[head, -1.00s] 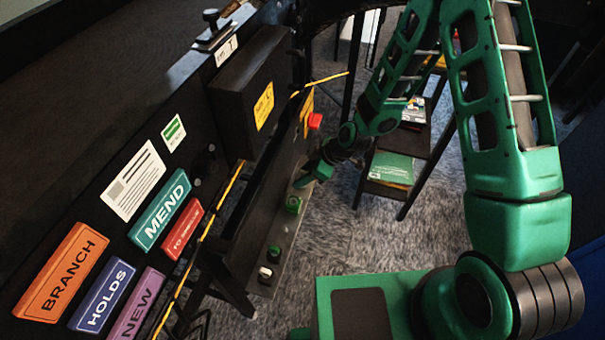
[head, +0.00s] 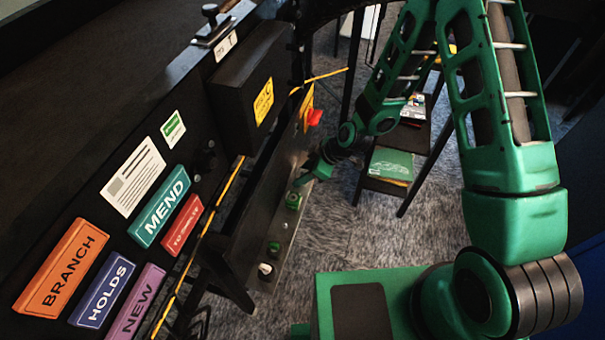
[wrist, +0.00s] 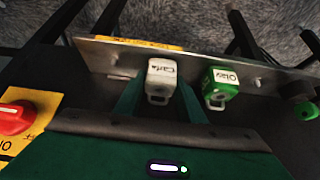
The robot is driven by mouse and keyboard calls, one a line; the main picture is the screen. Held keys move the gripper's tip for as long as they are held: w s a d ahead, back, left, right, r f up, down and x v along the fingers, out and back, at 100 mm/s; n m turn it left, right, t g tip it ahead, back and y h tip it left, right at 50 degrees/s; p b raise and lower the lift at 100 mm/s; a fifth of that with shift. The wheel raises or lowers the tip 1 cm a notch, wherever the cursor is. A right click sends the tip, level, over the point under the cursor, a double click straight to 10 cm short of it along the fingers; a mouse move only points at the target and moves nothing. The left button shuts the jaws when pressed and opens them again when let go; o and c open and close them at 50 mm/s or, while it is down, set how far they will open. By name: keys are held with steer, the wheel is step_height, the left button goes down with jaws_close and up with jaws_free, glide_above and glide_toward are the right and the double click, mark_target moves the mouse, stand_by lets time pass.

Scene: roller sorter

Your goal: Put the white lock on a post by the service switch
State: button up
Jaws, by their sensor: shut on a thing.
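The white lock (wrist: 161,76), labelled "Carla", sits between the two green fingers of my gripper (wrist: 159,90) in the wrist view. The fingers are shut on it, and it is at the metal rail (wrist: 108,55). I cannot tell whether it is seated on a post. In the head view my gripper (head: 311,174) is at the rail, and hides this lock. The red service switch (wrist: 14,118) on its yellow plate is at the left of the wrist view; its red knob (head: 314,117) also shows in the head view.
A green lock (wrist: 220,86), labelled "Olav", hangs just right of my gripper and also shows in the head view (head: 293,201). Another green lock (wrist: 305,111) is at the far right. A small white piece (head: 265,268) is at the rail's near end. A shelf stand (head: 390,165) stands behind.

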stand_by(0.4)
steer(key=o, duration=1.2)
steer(key=s+d+r+m+h, duration=0.3)
steer(key=s+d+r+m, duration=0.1)
steer(key=d+r, duration=0.85)
steer(key=s+d+r+m+h, duration=0.2)
steer(key=s+d+r+m, duration=0.2)
steer(key=d+r, duration=0.85)
steer(key=s+d+r+m, duration=0.2)
steer(key=s+d+m, duration=0.2)
steer(key=s, duration=0.3)
steer(key=s+d+r+m+g, duration=0.1)
steer(key=s+d+r+m, duration=0.2)
steer(key=s, duration=0.3)
steer(key=s+d+r+m+g+h, duration=0.1)
steer(key=s+d+r+m, duration=0.2)
steer(key=s+d+m, duration=0.2)
steer(key=shift+s+d+r, duration=0.15)
steer(key=shift+s+d, duration=0.1)
steer(key=shift+s, duration=0.4)
steer(key=shift+s+d+r, duration=0.1)
steer(key=shift+s+d, duration=0.15)
steer(key=shift+s, duration=0.4)
